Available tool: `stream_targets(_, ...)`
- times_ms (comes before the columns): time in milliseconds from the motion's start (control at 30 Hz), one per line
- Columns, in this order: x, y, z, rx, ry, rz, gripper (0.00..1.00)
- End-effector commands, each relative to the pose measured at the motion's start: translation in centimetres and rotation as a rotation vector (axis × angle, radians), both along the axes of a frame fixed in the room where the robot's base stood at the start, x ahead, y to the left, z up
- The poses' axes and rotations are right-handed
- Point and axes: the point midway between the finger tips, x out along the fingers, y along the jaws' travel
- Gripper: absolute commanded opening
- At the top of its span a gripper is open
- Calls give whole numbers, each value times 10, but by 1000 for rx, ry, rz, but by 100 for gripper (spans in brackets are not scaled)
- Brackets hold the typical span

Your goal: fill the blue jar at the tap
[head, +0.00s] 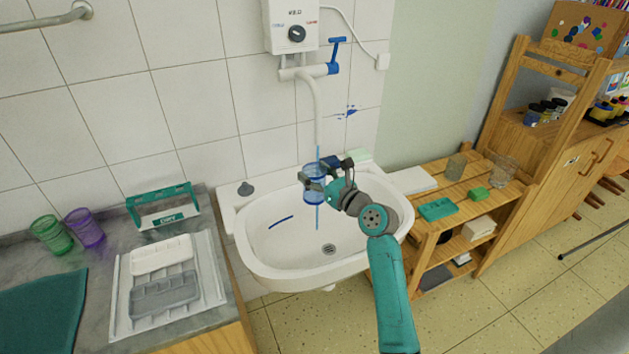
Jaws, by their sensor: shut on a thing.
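The blue jar (312,190) is a small see-through jar over the white sink (262,259), below the spout. My gripper (316,179) is shut on the jar from the right and holds it above the basin. The white spout pipe (315,100) comes down from the wall tap, which has a blue lever (336,57) pointing up. A thin light-blue stream (318,217) shows above the jar and also below it, towards the basin. Whether the stream goes into the jar or past it, and the jar's water level, I cannot tell.
A green jar (51,234) and a purple jar (85,228) stand on the left counter near a green rack (163,207) and a drainer with trays (165,277). A wooden shelf (455,195) with clear jars and sponges stands right of the sink. A blue brush-like streak lies in the basin.

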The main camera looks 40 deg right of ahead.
Motion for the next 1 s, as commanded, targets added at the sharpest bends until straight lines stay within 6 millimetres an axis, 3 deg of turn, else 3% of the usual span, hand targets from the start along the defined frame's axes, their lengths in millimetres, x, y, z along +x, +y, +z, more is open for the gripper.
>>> stream_targets(1000,37,-41,0,0,0,0,29)
